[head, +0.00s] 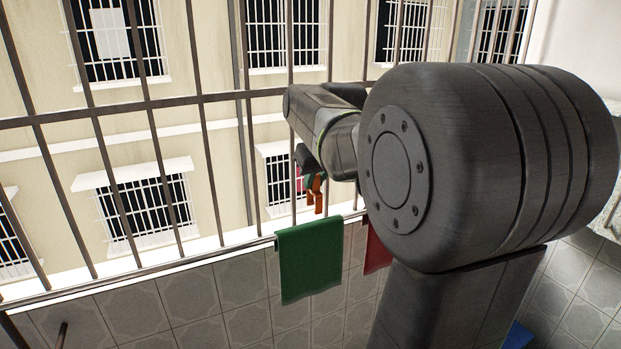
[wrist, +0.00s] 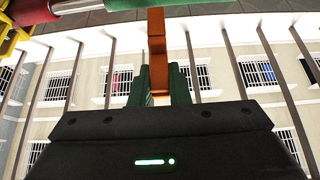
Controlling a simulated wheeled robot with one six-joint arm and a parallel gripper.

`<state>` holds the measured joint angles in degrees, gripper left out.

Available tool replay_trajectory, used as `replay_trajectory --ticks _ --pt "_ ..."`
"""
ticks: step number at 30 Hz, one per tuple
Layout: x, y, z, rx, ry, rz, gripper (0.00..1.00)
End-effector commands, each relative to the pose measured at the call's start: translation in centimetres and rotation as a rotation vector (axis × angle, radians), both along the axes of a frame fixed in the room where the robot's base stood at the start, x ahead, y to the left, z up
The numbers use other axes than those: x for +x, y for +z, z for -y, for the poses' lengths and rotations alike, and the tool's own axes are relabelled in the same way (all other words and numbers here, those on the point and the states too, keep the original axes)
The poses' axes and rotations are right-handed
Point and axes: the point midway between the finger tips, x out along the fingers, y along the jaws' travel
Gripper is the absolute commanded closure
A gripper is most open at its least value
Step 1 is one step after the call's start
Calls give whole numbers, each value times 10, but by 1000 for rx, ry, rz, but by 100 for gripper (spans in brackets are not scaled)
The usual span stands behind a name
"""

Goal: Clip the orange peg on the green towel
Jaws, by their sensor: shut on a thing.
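The green towel (head: 310,262) hangs over the rail in the middle of the head view. It also shows as a green strip along the top of the wrist view (wrist: 122,15). My gripper (head: 311,183) is shut on the orange peg (head: 318,201), which points down above the towel's top edge, with a small gap in the head view. In the wrist view the peg (wrist: 157,46) stands out between the green fingers (wrist: 160,84), and its far end overlaps the towel. I cannot tell there whether they touch.
A red towel (head: 376,250) hangs right of the green one, partly hidden by my arm. The rail (head: 150,267) runs below upright bars (head: 208,150). A yellow object (wrist: 10,38) and a red one (wrist: 30,10) show at the wrist view's top left.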

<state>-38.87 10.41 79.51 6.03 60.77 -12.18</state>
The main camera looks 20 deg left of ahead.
Motion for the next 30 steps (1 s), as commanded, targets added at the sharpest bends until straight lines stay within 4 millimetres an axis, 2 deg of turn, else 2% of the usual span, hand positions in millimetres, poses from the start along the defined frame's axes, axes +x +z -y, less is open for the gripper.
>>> replay_trajectory --ticks 6,21,30 --pt "-11 -5 12 -1 0 -1 100" --pt "-10 -45 11 -2 1 -1 100" --pt "-9 -56 11 0 1 0 100"
